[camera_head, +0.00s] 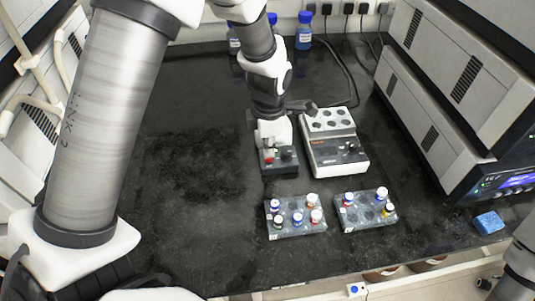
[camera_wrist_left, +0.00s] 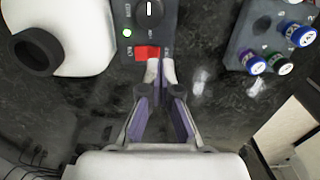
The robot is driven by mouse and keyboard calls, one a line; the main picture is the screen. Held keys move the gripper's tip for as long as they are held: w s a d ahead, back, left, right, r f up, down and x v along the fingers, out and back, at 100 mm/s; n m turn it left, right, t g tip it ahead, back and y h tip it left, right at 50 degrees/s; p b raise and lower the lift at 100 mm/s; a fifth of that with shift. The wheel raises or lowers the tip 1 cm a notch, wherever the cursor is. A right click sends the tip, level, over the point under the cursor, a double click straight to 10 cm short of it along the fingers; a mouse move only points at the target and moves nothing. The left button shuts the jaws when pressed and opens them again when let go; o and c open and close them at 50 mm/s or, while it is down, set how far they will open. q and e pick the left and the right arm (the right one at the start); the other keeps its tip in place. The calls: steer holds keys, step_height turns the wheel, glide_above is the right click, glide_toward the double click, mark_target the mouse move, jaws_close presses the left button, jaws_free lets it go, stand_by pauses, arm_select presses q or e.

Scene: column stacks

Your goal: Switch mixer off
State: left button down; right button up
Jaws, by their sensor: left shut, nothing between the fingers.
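The mixer (camera_head: 287,168) is a small dark box with a black knob (camera_wrist_left: 148,12) and a red rocker switch (camera_wrist_left: 147,53) on its front panel. A small green light (camera_wrist_left: 127,33) beside the switch is lit. My left gripper (camera_wrist_left: 160,78) is shut and empty, with its fingertips right by the lower edge of the red switch in the left wrist view; I cannot tell whether they touch it. In the head view my left arm reaches over the mixer and hides part of it. My right gripper is not shown; only part of my right arm is at the lower right.
A white heating block (camera_head: 337,155) with round wells stands right of the mixer. Two grey vial racks (camera_head: 297,231) (camera_head: 369,222) with capped vials are in front. Blue-capped bottles (camera_head: 304,32) stand behind. A blue sponge (camera_head: 488,222) lies right. The left bench area is clear.

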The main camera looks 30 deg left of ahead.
arm_select(q)
steer(key=shift+f+b, duration=0.5)
steer(key=shift+f, duration=0.8)
stand_by(0.6)
steer(key=shift+r, duration=0.1)
step_height(320, 180, up, 5)
steer(key=p, duration=0.5)
steer(key=shift+p, duration=0.3)
